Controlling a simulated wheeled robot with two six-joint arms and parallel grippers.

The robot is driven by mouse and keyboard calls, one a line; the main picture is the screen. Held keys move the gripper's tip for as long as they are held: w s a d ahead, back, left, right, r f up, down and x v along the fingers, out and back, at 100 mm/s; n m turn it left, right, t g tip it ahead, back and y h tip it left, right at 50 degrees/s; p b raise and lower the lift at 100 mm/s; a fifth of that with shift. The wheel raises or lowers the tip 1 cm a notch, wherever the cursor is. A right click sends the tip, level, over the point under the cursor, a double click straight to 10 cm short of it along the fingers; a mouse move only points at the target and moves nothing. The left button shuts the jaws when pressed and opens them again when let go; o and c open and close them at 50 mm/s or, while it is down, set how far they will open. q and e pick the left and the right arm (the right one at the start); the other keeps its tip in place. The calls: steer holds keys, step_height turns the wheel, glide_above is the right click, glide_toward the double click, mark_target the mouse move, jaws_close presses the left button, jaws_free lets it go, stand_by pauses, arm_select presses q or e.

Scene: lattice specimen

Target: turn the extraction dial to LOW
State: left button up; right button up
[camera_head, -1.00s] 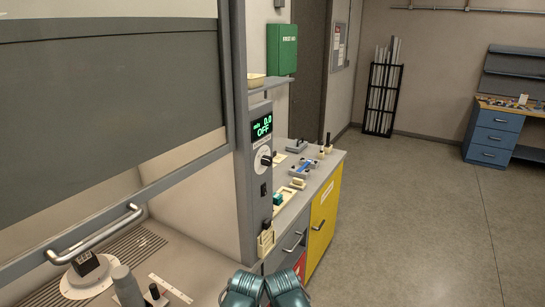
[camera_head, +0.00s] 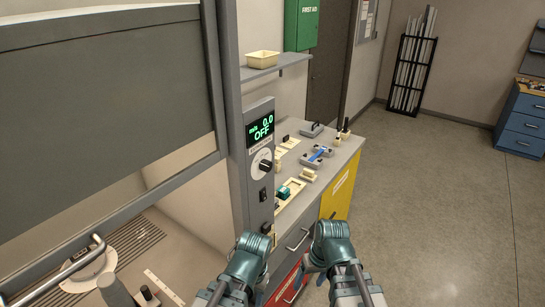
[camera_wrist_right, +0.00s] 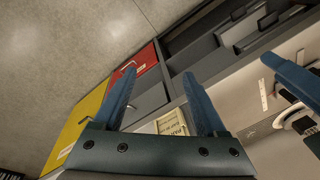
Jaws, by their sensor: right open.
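The extraction dial (camera_head: 265,166) is a black knob on a round white plate, on the grey post beside the fume hood. The display (camera_head: 261,130) above it reads 0.0 and OFF in green. The knob's exact pointing is too small to read. My right gripper (camera_head: 313,279) is low in the head view, below and right of the dial and apart from it. In the right wrist view its two blue fingers (camera_wrist_right: 160,77) stand apart with nothing between them. My left arm ends low in the head view; a blue finger of my left gripper (camera_wrist_right: 292,76) shows at the wrist view's right.
A black rocker switch (camera_head: 263,195) sits under the dial. The hood sash (camera_head: 100,85) fills the left. A counter (camera_head: 330,165) with small tools, above a yellow door (camera_head: 340,187) and red drawer (camera_head: 285,288), stands right of the post. Open floor lies further right.

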steer(key=w+r+n+t+y+p, duration=0.1)
steer(key=w+r+t+y+p, duration=0.1)
steer(key=w+r+y, duration=0.25)
steer(key=n+t+y, duration=0.5)
steer(key=t+y, duration=0.3)
steer(key=y, duration=0.1)
glide_toward(270, 166)
steer(key=shift+h, duration=0.25)
steer(key=x, duration=0.9)
steer(key=shift+a+r, duration=0.15)
steer(key=shift+a, duration=0.2)
jaws_close()
